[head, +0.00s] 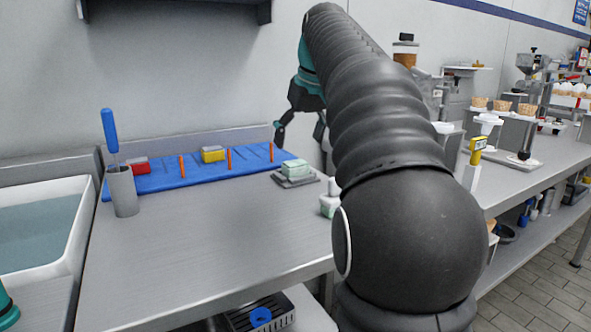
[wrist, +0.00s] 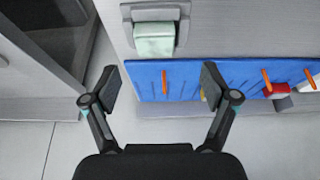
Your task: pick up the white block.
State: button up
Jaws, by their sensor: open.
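The white block (head: 296,169), pale with a greenish tint, sits on a small grey tray (head: 310,180) on the steel counter, right of the blue mat. In the wrist view the white block (wrist: 154,41) lies on its grey holder at the top, above the gap between my fingertips. My gripper (head: 301,132) is open and empty, raised above the back of the counter near the wall, apart from the block. Its two spread fingers also show in the wrist view (wrist: 161,85). My arm hides part of the counter.
A blue mat (head: 190,177) carries a red block (head: 140,167), a yellow block (head: 213,154) and orange pegs. A grey cup (head: 123,192) with a blue-handled tool stands left, beside a sink (head: 82,239). A pale bottle (head: 330,203) stands near the tray. The front counter is clear.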

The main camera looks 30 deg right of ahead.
aim_at(296, 163)
jog(key=shift+d+x, duration=0.15)
jog(key=shift+x, duration=1.5)
jog(key=shift+d+x, duration=0.15)
jog(key=shift+x, duration=1.55)
jog(key=c, duration=1.3)
jog(key=shift+r, duration=0.1)
jog(key=shift+r, duration=0.4)
notch_tip(296, 163, up, 3)
jog(key=shift+r, duration=0.15)
jog(key=s+d+r, duration=0.2)
jog(key=s, duration=0.1)
jog(key=s+d+r, duration=0.2)
jog(key=s, duration=0.1)
jog(key=s+d+r, duration=0.2)
jog(key=s, duration=0.2)
jog(key=shift+d+r, duration=0.15)
jog(key=shift+r, duration=0.25)
